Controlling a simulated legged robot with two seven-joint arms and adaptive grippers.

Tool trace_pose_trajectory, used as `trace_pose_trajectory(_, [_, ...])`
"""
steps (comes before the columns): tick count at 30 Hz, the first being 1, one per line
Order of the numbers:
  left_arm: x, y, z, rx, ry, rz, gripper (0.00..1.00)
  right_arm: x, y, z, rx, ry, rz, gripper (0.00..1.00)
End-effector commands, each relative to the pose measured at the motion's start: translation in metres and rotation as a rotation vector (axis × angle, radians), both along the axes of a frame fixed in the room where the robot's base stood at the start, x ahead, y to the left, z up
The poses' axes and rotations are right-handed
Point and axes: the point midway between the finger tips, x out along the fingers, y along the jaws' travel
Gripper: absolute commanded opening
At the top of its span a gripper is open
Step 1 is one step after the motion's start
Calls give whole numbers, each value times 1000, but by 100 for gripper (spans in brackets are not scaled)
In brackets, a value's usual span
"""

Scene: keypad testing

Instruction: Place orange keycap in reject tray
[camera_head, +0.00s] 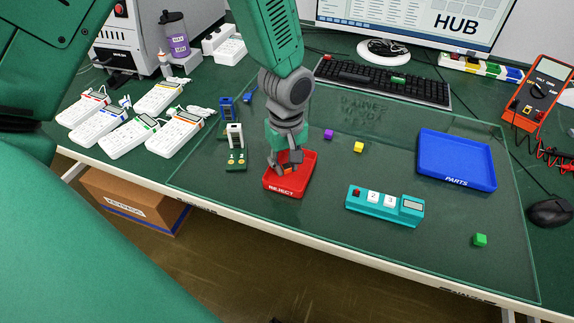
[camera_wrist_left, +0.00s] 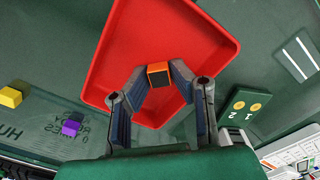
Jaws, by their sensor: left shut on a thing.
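The orange keycap (camera_wrist_left: 158,75) is held between the fingertips of my left gripper (camera_wrist_left: 158,78) in the left wrist view. In the head view the keycap (camera_head: 288,170) shows as a small orange patch under my left gripper (camera_head: 285,165). The red reject tray (camera_head: 278,189), marked REJECT, lies on the mat directly below the gripper. In the left wrist view the empty floor of the tray (camera_wrist_left: 175,35) shows around and behind the keycap. I cannot tell whether the keycap touches the tray floor. My right gripper is not in view.
A purple keycap (camera_head: 328,134) and yellow keycap (camera_head: 358,147) lie right of the tray. A teal keypad tester (camera_head: 384,212), green keycap (camera_head: 480,240) and blue parts tray (camera_head: 456,160) are farther right. A small green board (camera_head: 236,165) and white block stand close left.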

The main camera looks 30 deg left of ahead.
Motion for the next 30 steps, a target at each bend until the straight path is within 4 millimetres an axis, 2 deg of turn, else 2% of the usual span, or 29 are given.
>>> trace_pose_trajectory(12, [0, -1, -6, 1, -1, -1, 4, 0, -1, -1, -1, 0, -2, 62])
trace_pose_trajectory(13, [0, -1, -6, 0, -1, -1, 25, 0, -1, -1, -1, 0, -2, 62])
trace_pose_trajectory(14, [0, 0, -6, 0, -1, -1, 35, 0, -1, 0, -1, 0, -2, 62])
trace_pose_trajectory(15, [0, 1, -6, -2, -1, -1, 39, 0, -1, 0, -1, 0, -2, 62])
trace_pose_trajectory(30, [0, -1, -7, 3, 3, -2, 39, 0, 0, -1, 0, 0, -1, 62])
